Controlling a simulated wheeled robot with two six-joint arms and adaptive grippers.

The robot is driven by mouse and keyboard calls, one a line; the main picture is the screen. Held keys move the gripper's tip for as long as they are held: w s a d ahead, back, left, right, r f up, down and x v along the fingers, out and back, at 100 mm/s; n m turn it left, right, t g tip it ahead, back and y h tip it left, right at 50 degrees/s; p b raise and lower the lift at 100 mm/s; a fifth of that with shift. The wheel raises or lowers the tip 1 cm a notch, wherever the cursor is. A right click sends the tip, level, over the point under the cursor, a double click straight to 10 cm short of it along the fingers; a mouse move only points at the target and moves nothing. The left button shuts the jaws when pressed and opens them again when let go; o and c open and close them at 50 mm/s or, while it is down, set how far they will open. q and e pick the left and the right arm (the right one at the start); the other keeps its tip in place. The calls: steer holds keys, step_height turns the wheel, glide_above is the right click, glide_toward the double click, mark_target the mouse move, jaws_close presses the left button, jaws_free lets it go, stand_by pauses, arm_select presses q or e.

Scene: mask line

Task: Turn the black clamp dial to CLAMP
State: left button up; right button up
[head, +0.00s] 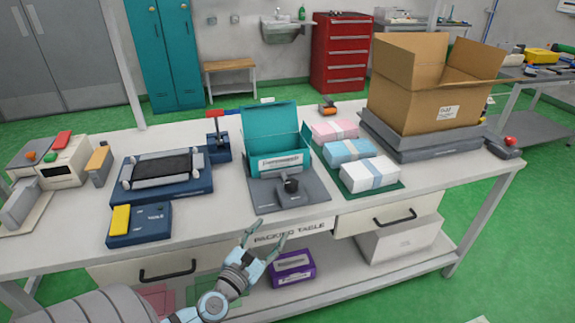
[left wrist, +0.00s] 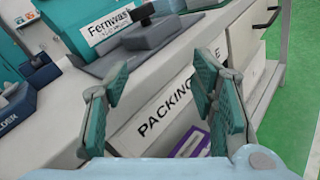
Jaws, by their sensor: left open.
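A black dial (head: 291,186) stands upright on a grey plate (head: 262,198) in front of an open teal box (head: 271,122) on the table. The dial also shows at the top of the left wrist view (left wrist: 141,14), on its dark base. Any lettering around the dial is too small to read. My left gripper (head: 264,242) is open and empty. It is in front of the table's front edge, nearer to me than the dial and apart from it. In the left wrist view its two teal-padded fingers (left wrist: 158,92) are spread apart. My right gripper is not in view.
A blue fixture (head: 162,188) and a blue unit with a yellow block (head: 155,224) are left of the dial. Mask packs (head: 370,175) lie right, with a cardboard box (head: 428,95) behind. A purple box (head: 292,268) sits on the lower shelf.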

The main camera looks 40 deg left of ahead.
mark_target(289, 187)
arm_select(q)
step_height(289, 187, up, 6)
steer(key=n, duration=0.5)
steer(key=shift+y, duration=0.4)
steer(key=x, duration=1.4)
steer(key=shift+w+a+f, duration=0.3)
steer(key=shift+a, duration=0.05)
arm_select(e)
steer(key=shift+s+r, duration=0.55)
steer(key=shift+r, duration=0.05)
arm_select(q)
steer(key=c, duration=1.1)
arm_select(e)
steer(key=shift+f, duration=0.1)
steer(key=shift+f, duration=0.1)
